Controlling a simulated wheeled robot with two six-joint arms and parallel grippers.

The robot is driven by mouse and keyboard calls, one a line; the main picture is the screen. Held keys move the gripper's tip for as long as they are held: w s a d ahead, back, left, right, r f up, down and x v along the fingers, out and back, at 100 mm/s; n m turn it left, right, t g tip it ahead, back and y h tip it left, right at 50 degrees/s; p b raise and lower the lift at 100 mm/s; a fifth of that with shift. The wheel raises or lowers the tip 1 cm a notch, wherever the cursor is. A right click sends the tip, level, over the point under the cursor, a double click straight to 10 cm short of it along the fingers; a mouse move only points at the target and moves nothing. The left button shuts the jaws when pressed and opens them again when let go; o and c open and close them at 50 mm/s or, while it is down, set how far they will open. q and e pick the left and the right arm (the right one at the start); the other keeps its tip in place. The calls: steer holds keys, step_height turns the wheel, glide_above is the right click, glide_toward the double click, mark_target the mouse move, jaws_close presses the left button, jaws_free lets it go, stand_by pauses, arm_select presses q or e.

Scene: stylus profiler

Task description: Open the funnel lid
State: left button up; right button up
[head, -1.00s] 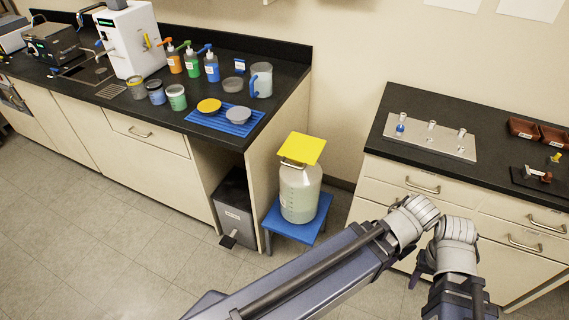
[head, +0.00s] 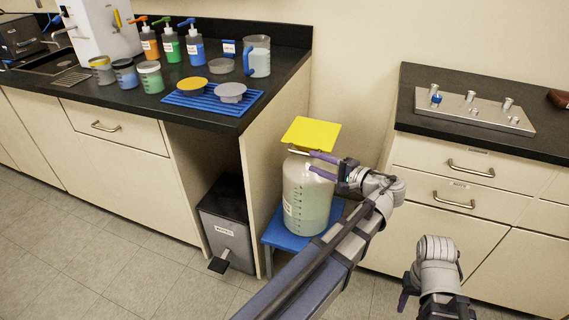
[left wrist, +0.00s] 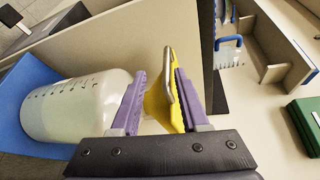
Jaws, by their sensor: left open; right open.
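A yellow square funnel lid (head: 312,132) sits on top of a translucent carboy (head: 306,195) with graduation marks. A metal handle bar (head: 306,155) shows under the lid's front edge. My left gripper (head: 320,164) is open at the carboy's top right, just below the lid. In the left wrist view, the lid (left wrist: 158,98) and its metal bar (left wrist: 171,70) lie between the two open purple fingers (left wrist: 157,100); I cannot tell whether either finger touches them. The carboy (left wrist: 75,108) lies to the left there. My right gripper (head: 404,290) is open and away from the carboy, at the lower right.
The carboy stands on a blue stool (head: 280,238) beside a grey pedal bin (head: 228,225). The left counter holds a blue rack (head: 185,101), pump bottles and a jug (head: 258,58). The right counter holds a metal plate (head: 460,115) with small vials. Floor at the left is clear.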

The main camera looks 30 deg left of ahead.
mark_target(311, 137)
arm_select(q)
steer(key=shift+w+a+r+y+b, duration=0.1)
steer(key=shift+w+a+y+b, duration=0.15)
steer(key=shift+a, duration=0.2)
steer(key=shift+w+a+r+y+b, duration=0.15)
steer(key=shift+a+y, duration=0.1)
steer(key=shift+a, duration=0.15)
steer(key=w+a, duration=0.1)
steer(key=a, duration=0.6)
steer(key=shift+a+f+b, duration=0.3)
steer(key=shift+a+f, duration=0.05)
steer(key=shift+f, duration=0.1)
jaws_close()
stand_by(0.6)
